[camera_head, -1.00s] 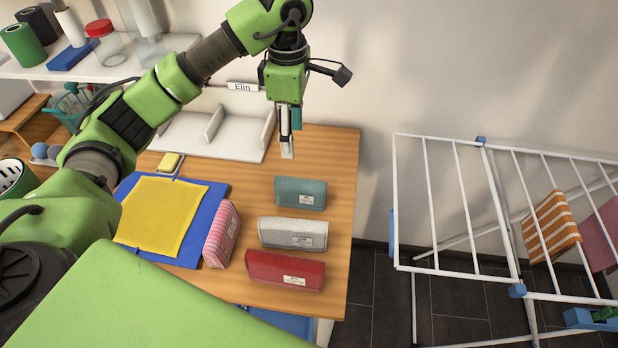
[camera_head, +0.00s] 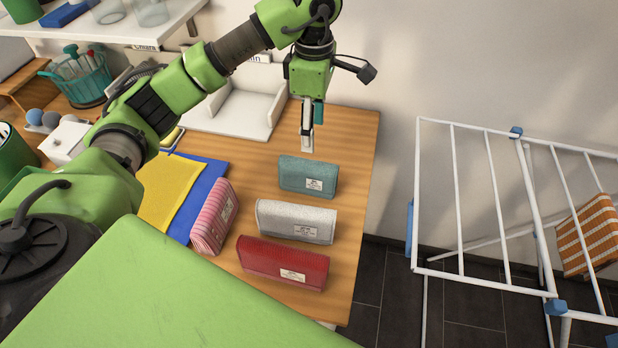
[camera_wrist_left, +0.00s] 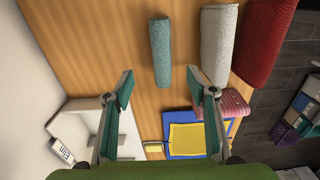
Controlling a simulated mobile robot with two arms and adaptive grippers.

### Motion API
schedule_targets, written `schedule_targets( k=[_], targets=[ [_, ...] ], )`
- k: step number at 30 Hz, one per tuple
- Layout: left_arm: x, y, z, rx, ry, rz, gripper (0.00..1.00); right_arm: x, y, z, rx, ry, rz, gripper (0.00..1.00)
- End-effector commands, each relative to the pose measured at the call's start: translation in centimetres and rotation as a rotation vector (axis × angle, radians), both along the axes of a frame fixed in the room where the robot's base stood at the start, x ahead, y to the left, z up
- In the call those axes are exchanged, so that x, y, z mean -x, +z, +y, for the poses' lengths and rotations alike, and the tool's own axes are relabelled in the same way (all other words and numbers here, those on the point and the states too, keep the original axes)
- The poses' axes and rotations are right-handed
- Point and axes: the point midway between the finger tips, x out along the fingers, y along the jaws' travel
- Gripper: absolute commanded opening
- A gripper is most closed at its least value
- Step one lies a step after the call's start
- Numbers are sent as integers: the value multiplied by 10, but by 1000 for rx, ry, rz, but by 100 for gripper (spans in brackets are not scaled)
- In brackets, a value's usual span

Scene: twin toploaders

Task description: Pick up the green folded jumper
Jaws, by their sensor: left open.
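The green folded jumper (camera_head: 308,177) is a teal-green bundle with a white label, lying on the wooden table at the back of a row of folded clothes. My left gripper (camera_head: 307,147) is above the table, just behind the jumper in the head view, pointing down, empty and apart from it. In the left wrist view the jumper (camera_wrist_left: 161,52) lies beyond the two spread fingertips (camera_wrist_left: 159,82), roughly in line with the gap between them. My right gripper is not in view.
Grey (camera_head: 296,221), red (camera_head: 283,262) and pink striped (camera_head: 213,217) folded items lie close by. A yellow cloth (camera_head: 165,193) is on a blue board (camera_head: 205,186). A white divided tray (camera_head: 238,112) stands behind. A white drying rack (camera_head: 458,200) is at right.

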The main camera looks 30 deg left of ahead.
Motion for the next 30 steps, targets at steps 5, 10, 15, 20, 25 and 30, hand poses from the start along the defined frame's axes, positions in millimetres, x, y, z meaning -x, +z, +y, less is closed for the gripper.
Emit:
schedule_targets(
  k=[5, 10, 15, 20, 25, 30],
  targets=[
    [2, -29, 0, 0, -1, 7, 52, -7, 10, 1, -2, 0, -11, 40],
    [1, -60, 0, 0, 1, 4, 52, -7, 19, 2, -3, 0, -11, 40],
    [1, -76, 1, 0, 0, 1, 52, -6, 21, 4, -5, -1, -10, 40],
    [3, -85, 3, 0, 1, 4, 52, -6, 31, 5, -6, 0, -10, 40],
    [5, -107, 9, 0, 0, 4, 52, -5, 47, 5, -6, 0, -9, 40],
    [4, -127, 8, 0, 0, 2, 52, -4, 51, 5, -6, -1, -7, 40]
  ],
)
